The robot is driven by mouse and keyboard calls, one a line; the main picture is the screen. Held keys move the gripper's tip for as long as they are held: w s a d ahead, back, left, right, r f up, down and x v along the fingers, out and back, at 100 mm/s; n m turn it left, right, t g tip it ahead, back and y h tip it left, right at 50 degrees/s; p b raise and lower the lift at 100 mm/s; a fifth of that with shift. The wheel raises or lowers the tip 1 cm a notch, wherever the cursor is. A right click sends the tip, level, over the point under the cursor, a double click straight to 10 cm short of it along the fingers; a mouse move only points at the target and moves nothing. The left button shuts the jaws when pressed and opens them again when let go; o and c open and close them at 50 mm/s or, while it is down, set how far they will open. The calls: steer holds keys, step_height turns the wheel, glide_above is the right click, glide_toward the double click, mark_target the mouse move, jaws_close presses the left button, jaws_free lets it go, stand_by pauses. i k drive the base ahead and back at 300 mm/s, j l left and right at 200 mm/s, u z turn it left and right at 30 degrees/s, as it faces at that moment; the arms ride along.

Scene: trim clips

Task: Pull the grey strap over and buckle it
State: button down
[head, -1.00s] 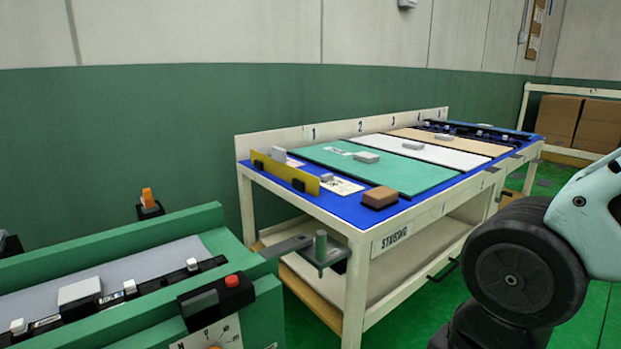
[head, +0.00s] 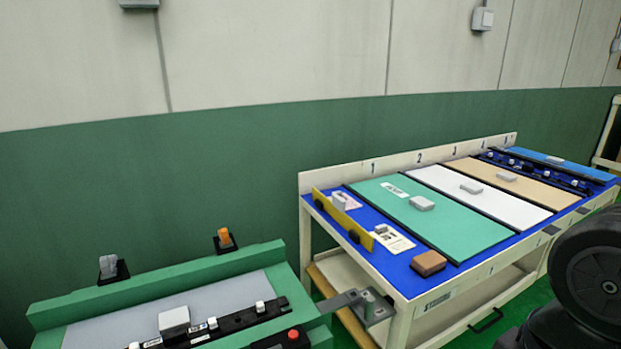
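I cannot pick out a grey strap or its buckle with certainty. A small upright grey piece (head: 108,266) in a black holder stands behind the back rail of the green fixture (head: 170,277) at lower left. An orange piece (head: 224,237) stands in a similar holder to its right. A grey panel (head: 130,309) lies in the fixture, with a white block (head: 173,320) on it beside a black strip (head: 240,318) with small white knobs. The fixture's front is cut off by the frame. My gripper is not in view; only part of my arm shows at the right edge.
A white bench (head: 400,300) with a blue top stands right of the fixture, holding green, white and tan panels. A yellow plate (head: 343,218) and brown block (head: 429,263) are on it. A grey bracket (head: 367,304) sits between fixture and bench.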

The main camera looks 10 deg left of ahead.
mark_target(107, 270)
steer(key=u, duration=1.75)
steer(key=i+l+u, duration=0.3)
steer(key=i+l, duration=0.5)
steer(key=i, duration=0.15)
